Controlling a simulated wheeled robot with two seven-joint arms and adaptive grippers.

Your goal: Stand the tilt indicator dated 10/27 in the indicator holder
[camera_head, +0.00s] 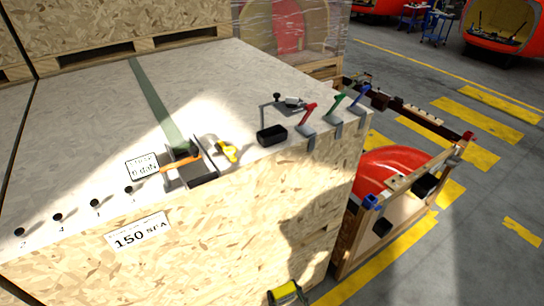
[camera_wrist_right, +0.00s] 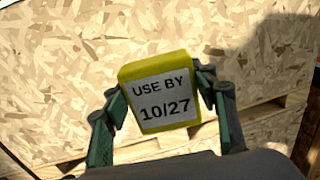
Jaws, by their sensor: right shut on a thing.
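The tilt indicator dated 10/27 (camera_wrist_right: 160,95) is a yellow block with a white label reading "USE BY 10/27", slightly tilted in the right wrist view. My right gripper (camera_wrist_right: 161,88) is shut on it, with a finger at each side. In the head view the yellow indicator (camera_head: 285,289) shows at the bottom edge, in front of the crate's front face and below its top. A small black open-topped box (camera_head: 272,136) stands at the crate's top front edge; I cannot tell for sure whether it is the indicator holder. My left gripper is not in view.
The wooden crate (camera_head: 240,220) carries a grey metal bracket (camera_head: 190,173) with a green strap, a yellow item (camera_head: 226,151), several black knobs, and red (camera_head: 307,114), green and blue levers clamped at the right edge. A wooden frame with a red part (camera_head: 390,170) stands right.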

